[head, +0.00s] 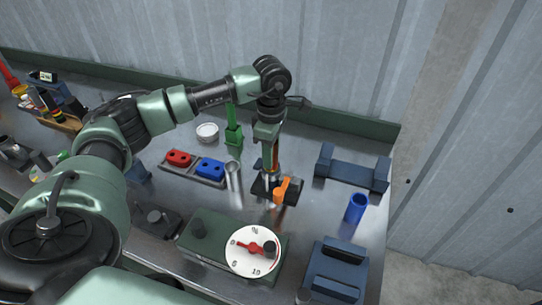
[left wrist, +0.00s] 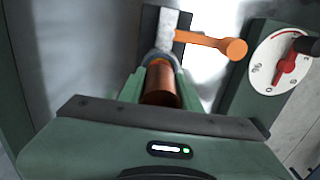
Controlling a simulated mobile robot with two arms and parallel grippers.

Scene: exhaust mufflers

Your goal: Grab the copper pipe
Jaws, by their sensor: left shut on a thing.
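My left gripper (head: 268,158) is over the middle of the bench, pointing down, just above a dark fixture with an orange lever (head: 281,190). In the left wrist view the copper pipe (left wrist: 162,86) lies between the two green fingers of my left gripper (left wrist: 160,72), which is shut on it. The pipe's far end is hidden behind a grey curved edge. The orange lever also shows in the left wrist view (left wrist: 212,42), just beyond the pipe. In the head view the pipe is mostly hidden by the fingers. My right gripper is not in view.
A green box with a white dial (head: 253,251) stands in front of the fixture. A tray with red (head: 178,158) and blue (head: 210,168) blocks and a silver tube (head: 233,176) are to the left. A blue cup (head: 355,207) and a blue cradle (head: 352,170) stand right.

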